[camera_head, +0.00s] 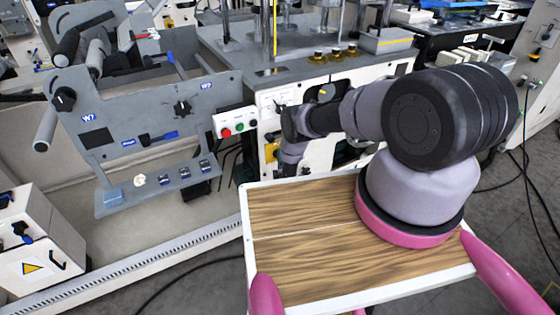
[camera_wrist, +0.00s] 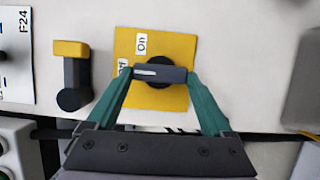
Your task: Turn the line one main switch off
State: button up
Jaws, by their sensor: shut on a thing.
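The main switch is a dark rotary handle (camera_wrist: 148,72) on a yellow plate (camera_wrist: 182,45) set in a pale panel. The handle lies level in the wrist view, with its white mark on the left. "On" is printed above the handle. A second label left of it is partly hidden by a finger. My gripper (camera_wrist: 160,74) has its teal fingers shut on the two ends of the handle. In the head view, part of the yellow plate (camera_head: 271,152) shows beside my wrist, which hides the handle and the fingers.
A black lever with a yellow block (camera_wrist: 70,70) sits left of the plate in the wrist view. A push-button box (camera_head: 236,122) is left of my wrist in the head view. A grey unwind frame (camera_head: 140,110) stands further left. A white cabinet (camera_head: 38,245) is lower left.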

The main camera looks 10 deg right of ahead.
jog(key=o, duration=1.1)
jog(key=s, duration=0.7)
jog(key=s+a, duration=0.1)
jog(key=s, duration=0.2)
jog(key=shift+s+f, duration=0.1)
jog(key=shift+s, duration=0.3)
jog(key=shift+s, duration=0.1)
